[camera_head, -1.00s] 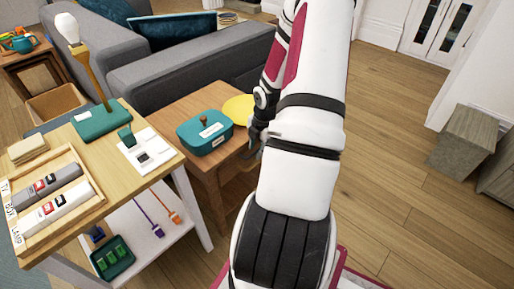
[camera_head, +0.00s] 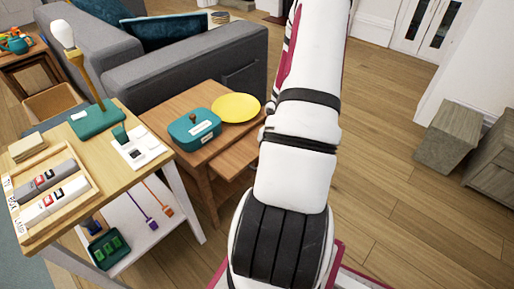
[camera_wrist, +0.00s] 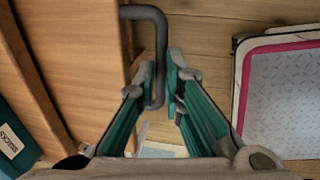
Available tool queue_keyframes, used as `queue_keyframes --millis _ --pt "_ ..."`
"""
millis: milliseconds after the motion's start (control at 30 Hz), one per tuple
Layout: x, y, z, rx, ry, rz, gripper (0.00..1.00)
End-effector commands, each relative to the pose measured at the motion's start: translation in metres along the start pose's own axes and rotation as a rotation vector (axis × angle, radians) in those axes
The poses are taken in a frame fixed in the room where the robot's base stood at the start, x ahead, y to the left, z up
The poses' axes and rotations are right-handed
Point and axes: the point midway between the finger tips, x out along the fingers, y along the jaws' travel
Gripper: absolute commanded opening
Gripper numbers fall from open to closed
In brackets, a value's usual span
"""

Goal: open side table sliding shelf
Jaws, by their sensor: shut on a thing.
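The wooden side table (camera_head: 155,112) stands beside the sofa, with a teal box and a yellow plate on top. Its sliding shelf (camera_head: 236,158) sticks out from under the top on the side facing my arm. In the wrist view the shelf (camera_wrist: 95,50) is a flat wooden board at left, with a dark bent bar handle (camera_wrist: 145,13) at its edge. My gripper (camera_wrist: 167,88) is shut on this handle, one teal finger on each side. In the head view my arm hides the gripper and handle.
The teal box (camera_head: 187,135) and yellow plate (camera_head: 236,107) rest on the table top. A taller table (camera_head: 150,173) with trays stands close at left. The grey sofa (camera_head: 190,75) is behind. Wooden floor at right (camera_head: 385,165) is clear up to a grey stool (camera_head: 448,138).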

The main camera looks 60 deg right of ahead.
Motion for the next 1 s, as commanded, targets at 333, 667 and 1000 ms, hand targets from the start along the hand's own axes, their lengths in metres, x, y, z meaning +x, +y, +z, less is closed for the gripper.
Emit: queue_keyframes --millis 333,667,1000 --pt "-0.013 -0.068 -0.002 0.002 0.002 -0.002 0.00" --pt "-0.014 -0.080 -0.002 0.000 0.001 0.000 0.00" --pt "-0.014 -0.080 -0.001 0.000 0.000 0.000 0.30"
